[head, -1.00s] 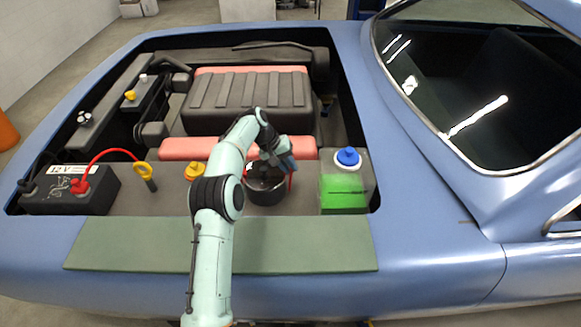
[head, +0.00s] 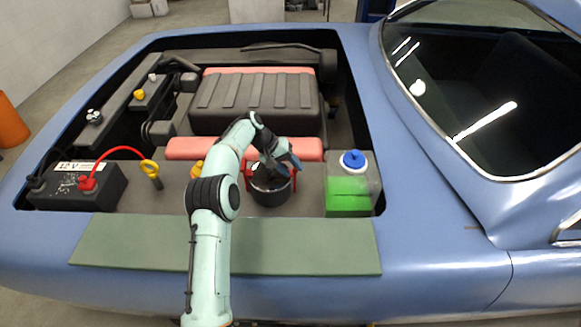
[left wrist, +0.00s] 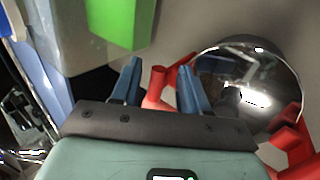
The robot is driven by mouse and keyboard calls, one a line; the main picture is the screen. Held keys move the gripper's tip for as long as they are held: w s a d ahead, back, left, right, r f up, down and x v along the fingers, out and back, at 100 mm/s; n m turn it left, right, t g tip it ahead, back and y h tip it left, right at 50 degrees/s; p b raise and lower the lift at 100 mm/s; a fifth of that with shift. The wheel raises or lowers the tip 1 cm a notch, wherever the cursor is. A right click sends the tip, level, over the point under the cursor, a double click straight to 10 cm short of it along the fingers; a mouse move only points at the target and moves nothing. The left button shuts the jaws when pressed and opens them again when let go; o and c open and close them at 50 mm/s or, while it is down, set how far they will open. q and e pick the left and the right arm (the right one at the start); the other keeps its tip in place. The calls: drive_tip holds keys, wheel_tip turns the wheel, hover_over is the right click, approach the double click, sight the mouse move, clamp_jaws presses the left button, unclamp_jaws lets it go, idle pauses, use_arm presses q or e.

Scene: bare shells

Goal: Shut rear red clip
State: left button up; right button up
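A black round canister (head: 271,194) stands in the engine bay. Its shiny domed top (left wrist: 245,80) fills the right of the left wrist view. One red clip (head: 294,180) is on the canister's right side, toward the green-filled bottle; another red clip (head: 248,168) is on its left side. In the left wrist view, the bottle-side clip (left wrist: 156,90) shows between the blue fingers, standing out from the canister; the other red clip (left wrist: 296,142) is at lower right. My left gripper (head: 290,164) is open above the canister's right edge. Contact with the clip cannot be told. My right gripper is out of view.
A bottle with green fluid (head: 348,200) and a blue cap stands right of the canister. A battery (head: 75,188) and yellow-ringed dipstick (head: 151,171) are left. A green mat (head: 110,252) covers the front edge.

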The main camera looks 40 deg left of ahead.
use_arm(q)
drive_tip(key=p+v, duration=0.2)
drive_tip(key=v, duration=1.1)
drive_tip(key=shift+r+p, duration=0.15)
drive_tip(key=shift+p, duration=0.15)
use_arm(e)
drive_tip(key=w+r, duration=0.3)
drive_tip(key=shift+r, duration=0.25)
use_arm(q)
drive_tip(key=shift+s, duration=0.1)
